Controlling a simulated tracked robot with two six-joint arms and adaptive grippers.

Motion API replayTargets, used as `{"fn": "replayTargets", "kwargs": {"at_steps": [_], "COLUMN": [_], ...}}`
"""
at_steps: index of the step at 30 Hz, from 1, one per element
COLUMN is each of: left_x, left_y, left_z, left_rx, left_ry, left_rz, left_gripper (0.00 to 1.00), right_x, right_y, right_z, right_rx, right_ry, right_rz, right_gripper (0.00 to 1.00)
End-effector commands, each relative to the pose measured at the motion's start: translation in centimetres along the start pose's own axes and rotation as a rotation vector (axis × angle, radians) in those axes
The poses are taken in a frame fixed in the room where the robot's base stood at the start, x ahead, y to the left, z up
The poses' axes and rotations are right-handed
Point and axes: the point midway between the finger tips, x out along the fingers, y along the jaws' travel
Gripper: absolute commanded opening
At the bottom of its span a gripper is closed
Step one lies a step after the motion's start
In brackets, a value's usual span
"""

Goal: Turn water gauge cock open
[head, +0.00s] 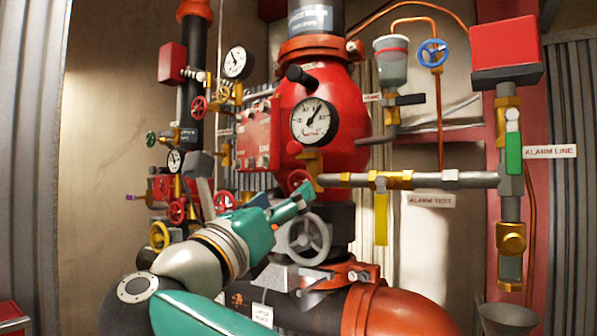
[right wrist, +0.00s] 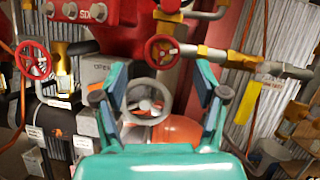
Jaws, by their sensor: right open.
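A round white-faced gauge (head: 314,121) sits on the front of the large red valve body (head: 348,95). Below it are a brass fitting (head: 313,158) and a small red handwheel (head: 299,180); a red handwheel on brass also shows in the right wrist view (right wrist: 162,52). No readable label shows me which part is the water gauge cock. My right gripper (head: 303,197) is open and empty, its fingers close below the red handwheel in the head view. In the right wrist view, the fingers (right wrist: 162,80) stand apart, with the handwheel beyond them. My left gripper is not in view.
A grey handwheel (head: 307,239) sits just below my right gripper. A grey pipe with a brass valve and yellow lever (head: 381,218) runs right. Several gauges and coloured handwheels crowd the left, including a yellow one (head: 159,236). An orange pipe (head: 395,309) lies below.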

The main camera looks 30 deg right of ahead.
Motion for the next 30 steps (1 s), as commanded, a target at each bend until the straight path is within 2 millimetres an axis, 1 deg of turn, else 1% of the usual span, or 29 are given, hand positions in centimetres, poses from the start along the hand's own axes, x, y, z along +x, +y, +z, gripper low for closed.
{"fn": "replayTargets", "kwargs": {"at_steps": [1, 3, 7, 12, 20, 21, 29, 30], "left_x": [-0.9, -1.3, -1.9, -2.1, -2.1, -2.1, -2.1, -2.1], "left_y": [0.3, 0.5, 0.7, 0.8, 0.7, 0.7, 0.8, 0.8], "left_z": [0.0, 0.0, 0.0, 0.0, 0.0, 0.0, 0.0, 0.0], "left_rx": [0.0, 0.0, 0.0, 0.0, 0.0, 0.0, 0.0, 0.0], "left_ry": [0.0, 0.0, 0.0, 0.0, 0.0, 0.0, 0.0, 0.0], "left_rz": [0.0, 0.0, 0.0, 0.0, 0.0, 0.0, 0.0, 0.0], "left_gripper": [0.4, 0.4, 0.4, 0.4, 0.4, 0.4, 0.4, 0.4], "right_x": [1.2, 2.3, 3.8, 4.5, 4.6, 4.6, 4.6, 4.5], "right_y": [-0.1, -0.1, 0.0, 0.0, 0.0, 0.0, 0.0, 0.0], "right_z": [0.3, 0.3, 0.2, 0.0, -0.1, -0.1, -0.1, -0.1], "right_rx": [-0.002, -0.002, -0.002, 0.0, 0.0, 0.0, -0.001, -0.001], "right_ry": [0.001, 0.001, 0.0, 0.0, 0.0, 0.0, 0.0, 0.0], "right_rz": [-0.003, -0.002, -0.001, 0.0, 0.0, 0.0, 0.001, 0.001], "right_gripper": [0.72, 0.72, 0.72, 0.72, 0.72, 0.65, 0.22, 0.15]}}
